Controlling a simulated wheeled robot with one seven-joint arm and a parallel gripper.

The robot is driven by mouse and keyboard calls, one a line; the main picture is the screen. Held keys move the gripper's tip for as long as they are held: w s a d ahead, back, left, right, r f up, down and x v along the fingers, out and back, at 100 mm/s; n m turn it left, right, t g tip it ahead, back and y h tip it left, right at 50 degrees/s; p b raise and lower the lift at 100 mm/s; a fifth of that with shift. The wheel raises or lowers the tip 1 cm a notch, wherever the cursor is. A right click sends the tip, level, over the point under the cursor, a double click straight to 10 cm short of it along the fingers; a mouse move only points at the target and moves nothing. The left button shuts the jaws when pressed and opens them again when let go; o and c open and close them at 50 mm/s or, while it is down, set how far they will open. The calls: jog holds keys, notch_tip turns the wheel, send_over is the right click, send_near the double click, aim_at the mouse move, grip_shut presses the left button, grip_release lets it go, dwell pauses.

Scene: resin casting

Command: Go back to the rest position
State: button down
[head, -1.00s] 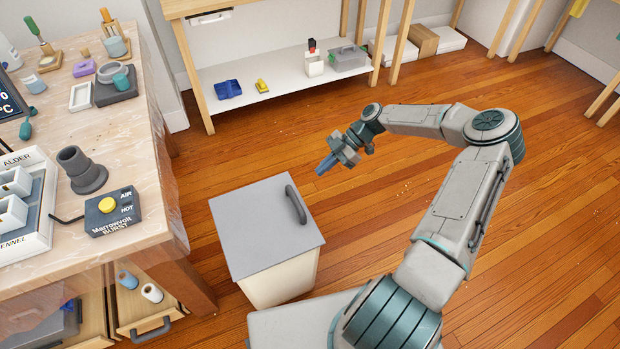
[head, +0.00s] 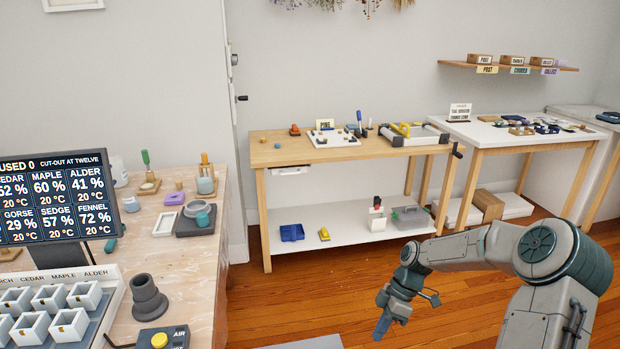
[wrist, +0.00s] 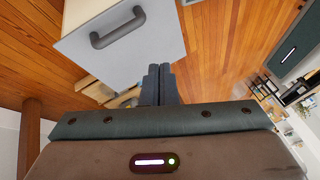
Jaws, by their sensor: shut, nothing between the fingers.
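My gripper (head: 382,328) hangs at the end of my bent arm, to the right of the near workbench and in front of the wooden table, over the floor. Its fingers point down and are together, with nothing between them. In the wrist view my gripper (wrist: 158,72) shows two dark fingers side by side. Beyond them is the grey-lidded bin (wrist: 150,50) with its dark handle. In the head view only a strip of the bin's grey lid (head: 310,343) shows at the bottom edge.
The near workbench (head: 190,265) on the left holds a display screen (head: 55,200), white cups and a grey stepped cylinder (head: 147,298). A wooden table (head: 350,150) with a lower shelf (head: 340,235) stands behind my arm. Wooden floor (head: 270,310) is open between them.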

jog(key=s+a+r+m+t+h+p, duration=0.1)
jog(key=s+r+m, duration=0.4)
jog(key=r, duration=0.5)
jog(key=s+r+m+t+h+p, duration=0.2)
jog(key=s+r+m+p, duration=0.3)
jog(key=s+r, duration=0.4)
jog(key=s+a+r+m+t+h+p, duration=0.1)
jog(key=s+r+m+t+h+p, duration=0.1)
jog(key=s+r+m, duration=0.5)
jog(key=shift+s+a+r+t+p, duration=0.15)
jog(key=shift+a+r+t+p, duration=0.4)
jog(key=shift+r, duration=1.95)
jog(key=shift+d+t, duration=0.2)
jog(key=shift+t, duration=0.05)
